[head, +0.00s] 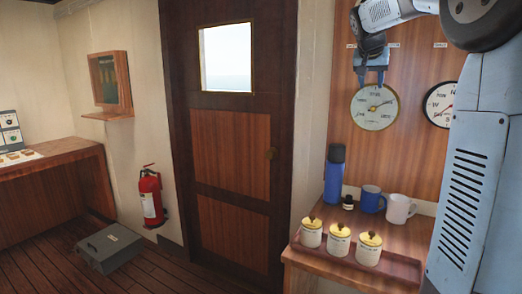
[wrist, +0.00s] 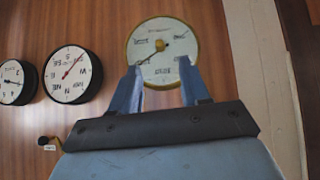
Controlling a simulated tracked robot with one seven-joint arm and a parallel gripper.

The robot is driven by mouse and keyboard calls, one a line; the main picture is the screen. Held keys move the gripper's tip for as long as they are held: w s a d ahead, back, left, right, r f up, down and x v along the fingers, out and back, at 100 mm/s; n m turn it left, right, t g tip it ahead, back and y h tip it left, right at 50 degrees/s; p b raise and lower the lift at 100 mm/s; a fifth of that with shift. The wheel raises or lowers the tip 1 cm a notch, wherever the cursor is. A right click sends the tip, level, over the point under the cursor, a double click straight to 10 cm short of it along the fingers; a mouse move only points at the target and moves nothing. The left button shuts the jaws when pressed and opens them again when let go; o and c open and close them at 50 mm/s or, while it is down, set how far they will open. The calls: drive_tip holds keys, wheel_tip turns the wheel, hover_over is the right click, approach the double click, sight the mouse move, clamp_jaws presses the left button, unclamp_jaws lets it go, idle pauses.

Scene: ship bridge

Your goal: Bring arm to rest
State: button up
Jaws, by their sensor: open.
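My gripper (head: 372,78) is raised in the upper right of the head view, fingers pointing down, in front of the wood-panelled wall and above the shelf. It is open and empty. In the wrist view its two blue fingers (wrist: 160,82) stand apart, with the brass-rimmed gauge (wrist: 163,48) behind them. That gauge (head: 375,107) shows just below my gripper in the head view. I cannot tell the distance from the fingertips to the wall. My arm runs down the right side of the head view and hides part of the wall and shelf.
The shelf (head: 399,239) holds a blue bottle (head: 334,175), a small dark jar (head: 348,203), a blue mug (head: 373,199), a white mug (head: 399,209) and three yellow-lidded canisters (head: 339,240). A closed door (head: 232,150), fire extinguisher (head: 151,197) and grey case (head: 110,248) lie left.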

drive_tip(key=s+a+f+n+y, duration=0.1)
drive_tip(key=s+a+f, duration=0.4)
drive_tip(key=s, duration=0.7)
drive_tip(key=s+a+f+n+g+y, duration=0.1)
drive_tip(key=s+a+f+n+y, duration=0.1)
drive_tip(key=s+a+f, duration=0.4)
drive_tip(key=s+a+f+n+y, duration=0.2)
drive_tip(key=s+a+f, duration=0.4)
drive_tip(key=s+f, duration=0.6)
drive_tip(key=s+n, duration=0.1)
drive_tip(key=s, duration=0.5)
drive_tip(key=shift+a+g, duration=0.2)
drive_tip(key=shift+g, duration=0.1)
drive_tip(key=shift+f, duration=0.1)
